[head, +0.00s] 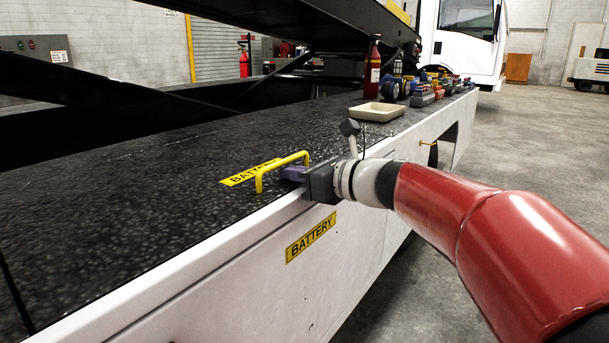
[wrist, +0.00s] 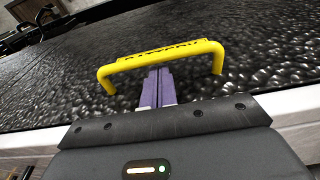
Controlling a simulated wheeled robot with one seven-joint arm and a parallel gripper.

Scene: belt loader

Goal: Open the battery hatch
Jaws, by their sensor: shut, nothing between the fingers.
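The battery hatch (head: 130,190) is part of the dark, rough top of the loader's side, marked by a yellow BATTERY label (head: 243,176). A yellow bar handle (head: 284,168) stands up from it near the white edge. My gripper (head: 288,173) is at the handle, just above the top surface. In the wrist view my gripper's purple fingers (wrist: 157,84) are shut together and empty, pointing at the middle of the yellow handle (wrist: 165,55). The fingertips appear close to the bar; I cannot tell whether they touch it. The hatch looks flat and closed.
A second BATTERY label (head: 311,238) is on the white side panel. Farther along the top are a beige tray (head: 377,112), a red bottle (head: 372,68) and several small coloured items (head: 424,92). Dark lift beams (head: 110,95) cross above the deck. The floor (head: 545,145) to the right is clear.

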